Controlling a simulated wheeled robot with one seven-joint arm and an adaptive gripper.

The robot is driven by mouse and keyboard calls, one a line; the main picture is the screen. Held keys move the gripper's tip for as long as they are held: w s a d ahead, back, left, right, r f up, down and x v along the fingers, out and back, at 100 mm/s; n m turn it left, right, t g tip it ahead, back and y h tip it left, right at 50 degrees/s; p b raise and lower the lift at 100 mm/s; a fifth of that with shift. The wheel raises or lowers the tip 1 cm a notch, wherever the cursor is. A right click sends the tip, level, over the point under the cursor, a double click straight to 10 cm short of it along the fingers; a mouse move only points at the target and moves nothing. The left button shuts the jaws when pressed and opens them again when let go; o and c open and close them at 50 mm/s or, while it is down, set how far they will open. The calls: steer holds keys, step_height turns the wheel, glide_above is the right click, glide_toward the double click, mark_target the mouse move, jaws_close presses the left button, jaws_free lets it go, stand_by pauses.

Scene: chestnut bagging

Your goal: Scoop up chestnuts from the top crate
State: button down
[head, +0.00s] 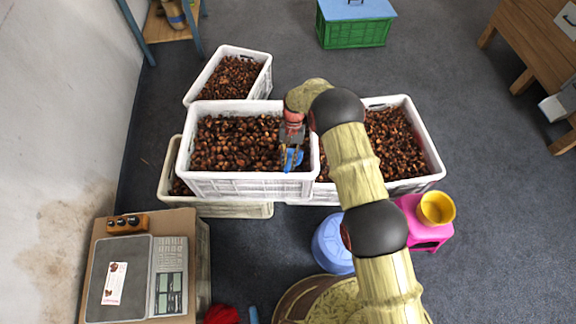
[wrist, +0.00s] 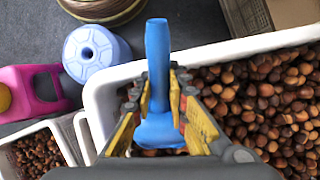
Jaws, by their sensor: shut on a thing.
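The top crate (head: 250,186) is white and full of brown chestnuts (head: 232,143). It sits on other crates in the middle of the head view. My gripper (head: 291,147) is over the right end of this crate. It is shut on a blue scoop (wrist: 157,65), whose handle stands up between the yellow-edged fingers in the wrist view. The scoop's wider blue part (wrist: 160,132) is low, near the chestnuts at the crate's inner edge. Whether it touches them or holds any is hidden by my fingers. The chestnuts also fill the right of the wrist view (wrist: 262,105).
Another white crate of chestnuts (head: 436,165) stands to the right, partly behind my arm, and one (head: 268,80) behind. A blue stool (head: 330,246) and a pink stool (head: 424,232) with a yellow bowl (head: 436,208) stand in front. A scale (head: 128,277) sits front left.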

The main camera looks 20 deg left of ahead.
mark_target(290, 159)
steer(key=w+f+b, duration=0.2)
steer(key=shift+w+a+f, duration=0.2)
steer(key=shift+f, duration=0.2)
steer(key=w, duration=0.1)
steer(key=w+f+t+b, duration=0.1)
steer(key=w+f+t, duration=0.1)
steer(key=w, duration=0.1)
steer(key=shift+w+a+f+b, duration=0.1)
steer(key=shift+a+f+b, duration=0.1)
steer(key=shift+a+b, duration=0.15)
steer(key=shift+w+a+f+t+y, duration=0.2)
steer(key=shift+w+f+t, duration=0.25)
steer(key=shift+w, duration=0.25)
steer(key=shift+w+a+f+t+y, duration=0.15)
steer(key=shift+w+f+t, duration=0.15)
steer(key=shift+w+t, duration=0.3)
steer(key=shift+s+r+t+p, duration=0.1)
steer(key=shift+r+t+p, duration=0.25)
steer(key=shift+r+p, duration=0.05)
steer(key=shift+s+d+r+t+p, duration=0.1)
steer(key=shift+s+r+t+p, duration=0.3)
steer(key=shift+t+p, duration=0.15)
steer(key=shift+r+t+y+p, duration=0.25)
steer(key=shift+r+p, duration=0.1)
steer(key=shift+r, duration=0.35)
steer(key=shift+t, duration=0.5)
steer(key=shift+p+v, duration=0.35)
steer(key=shift+v, duration=2.3)
steer(key=shift+d, duration=0.1)
